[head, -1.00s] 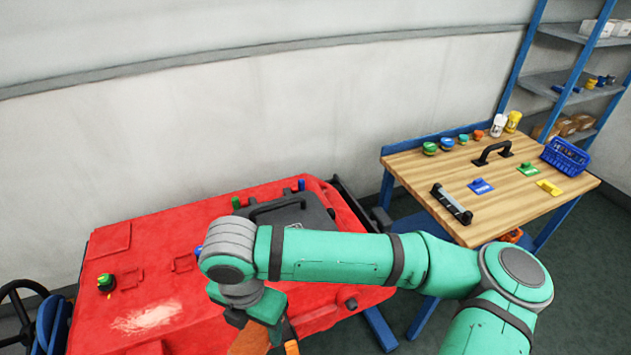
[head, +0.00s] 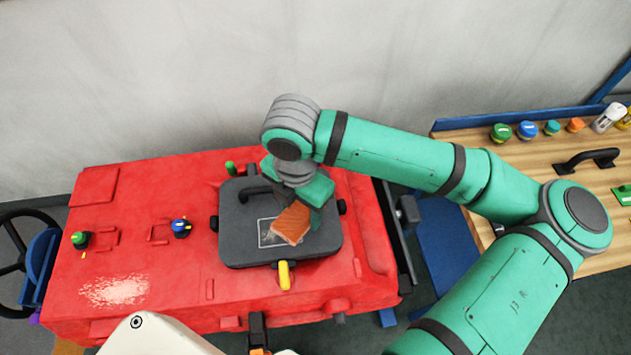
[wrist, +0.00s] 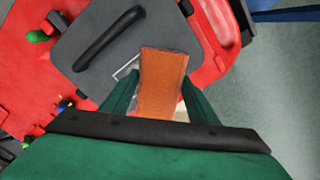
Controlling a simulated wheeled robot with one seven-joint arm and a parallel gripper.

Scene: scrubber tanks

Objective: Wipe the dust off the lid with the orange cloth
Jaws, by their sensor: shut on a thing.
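The dark grey lid (head: 240,240) sits on the red tank top, with a black handle at its upper left and a pale rectangular label in its middle. A whitish dust patch (head: 113,290) shows on the red surface to the left of the lid; dust on the lid itself is hard to make out. My gripper (head: 308,208) is shut on the orange cloth (head: 292,224), over the right half of the lid. The cloth covers part of the label. In the wrist view the cloth (wrist: 162,80) stands out between my fingers above the lid (wrist: 110,45); I cannot tell whether it touches.
A yellow latch (head: 284,274) is at the lid's front edge. A blue-topped knob (head: 181,228) and a green-topped knob (head: 80,239) stand on the red tank (head: 60,290). A wooden table (head: 470,147) with several caps and a black handle is at the right.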

